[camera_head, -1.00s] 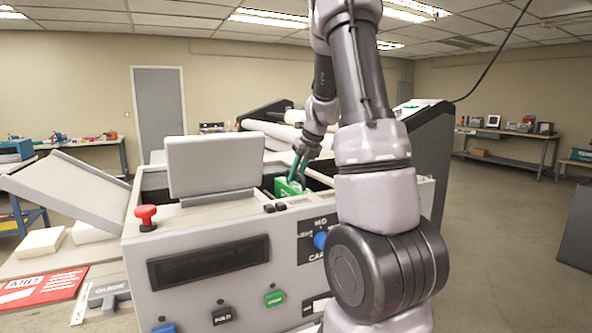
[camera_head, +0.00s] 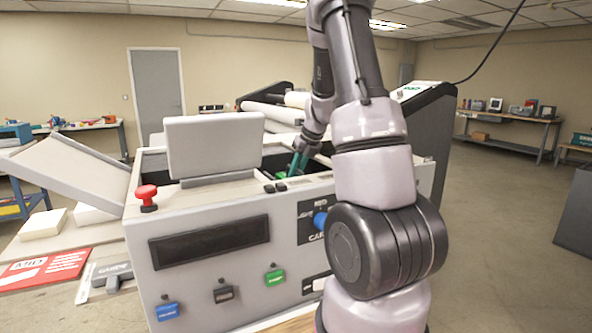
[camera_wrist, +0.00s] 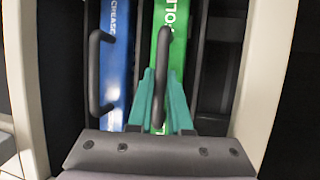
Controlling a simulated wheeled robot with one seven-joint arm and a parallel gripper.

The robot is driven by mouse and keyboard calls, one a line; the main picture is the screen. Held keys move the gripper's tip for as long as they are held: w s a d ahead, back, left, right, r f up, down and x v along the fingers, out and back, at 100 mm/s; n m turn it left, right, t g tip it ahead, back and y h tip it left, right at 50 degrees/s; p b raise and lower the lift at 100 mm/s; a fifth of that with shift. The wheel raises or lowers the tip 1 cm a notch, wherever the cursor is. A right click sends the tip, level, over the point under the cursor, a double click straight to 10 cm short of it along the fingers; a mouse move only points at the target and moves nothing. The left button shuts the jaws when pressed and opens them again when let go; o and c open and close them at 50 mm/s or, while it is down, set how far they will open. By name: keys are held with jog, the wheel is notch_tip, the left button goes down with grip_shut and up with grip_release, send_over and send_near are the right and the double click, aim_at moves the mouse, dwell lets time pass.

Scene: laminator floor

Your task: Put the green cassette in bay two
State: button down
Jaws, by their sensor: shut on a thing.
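The green cassette (camera_wrist: 178,35) stands in a slot inside the machine, directly right of a blue cassette (camera_wrist: 118,55) in the wrist view. Its black bar handle (camera_wrist: 161,60) lies between the teal fingers of my gripper (camera_wrist: 163,85), which is shut on it. In the head view my gripper (camera_head: 298,162) reaches down into the machine's open top.
Right of the green cassette is a dark narrow gap (camera_wrist: 213,65), then a pale wall (camera_wrist: 268,75). A raised grey cover (camera_head: 213,155) stands left of the opening.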

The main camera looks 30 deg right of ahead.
jog(key=shift+f, duration=0.75)
dwell(0.6)
jog(key=c, duration=0.8)
grip_release()
jog(key=shift+o, duration=0.2)
jog(key=shift+r, duration=0.1)
